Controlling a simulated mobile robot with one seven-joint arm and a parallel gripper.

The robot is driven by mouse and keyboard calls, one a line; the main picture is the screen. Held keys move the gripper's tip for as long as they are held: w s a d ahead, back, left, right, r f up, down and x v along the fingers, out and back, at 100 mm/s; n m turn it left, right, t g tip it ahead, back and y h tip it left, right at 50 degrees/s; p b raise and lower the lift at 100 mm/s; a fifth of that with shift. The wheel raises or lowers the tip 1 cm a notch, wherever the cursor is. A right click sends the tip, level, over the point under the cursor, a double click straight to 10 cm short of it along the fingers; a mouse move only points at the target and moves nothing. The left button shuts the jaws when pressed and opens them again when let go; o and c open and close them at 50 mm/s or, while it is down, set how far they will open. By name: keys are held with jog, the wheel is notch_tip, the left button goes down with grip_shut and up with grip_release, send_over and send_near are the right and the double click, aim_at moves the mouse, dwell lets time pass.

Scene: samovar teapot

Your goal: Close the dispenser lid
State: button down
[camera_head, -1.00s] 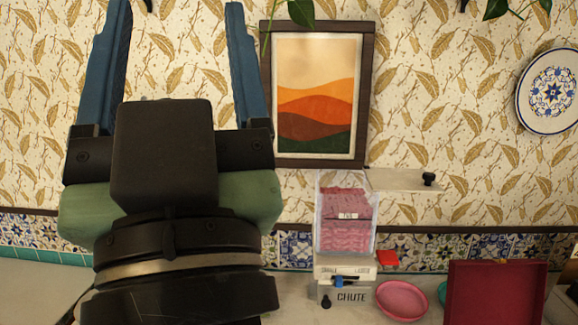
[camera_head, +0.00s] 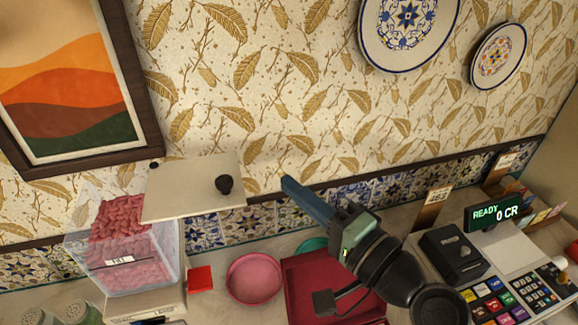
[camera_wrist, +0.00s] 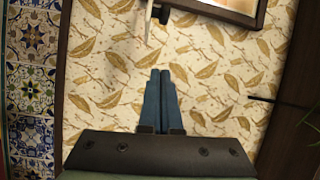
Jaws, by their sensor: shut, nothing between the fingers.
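The dispenser (camera_head: 150,245) is a clear box of pink pieces with a fill label, at the lower left of the head view. Its lid (camera_head: 185,199) is a flat cream plate with a dark knob (camera_head: 224,184). The lid stands open, reaching out to the right past the box and leaving much of the top uncovered. My gripper (camera_head: 288,183) is to the right of the lid, apart from the knob, with its blue fingers together and empty. In the wrist view the fingers (camera_wrist: 161,75) point toward a thin pale edge at the top, probably the lid.
A pink bowl (camera_head: 254,278), a red block (camera_head: 200,279) and a dark red box (camera_head: 305,280) stand on the counter below. A payment terminal (camera_head: 453,254) and keypads are at right. A framed picture (camera_head: 70,85) and plates hang on the wall.

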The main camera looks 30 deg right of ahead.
jog(key=w+a+p, duration=0.4)
jog(key=w+a, duration=0.1)
jog(key=w, duration=0.1)
jog(key=shift+w+p, duration=0.3)
jog(key=shift+p, duration=0.1)
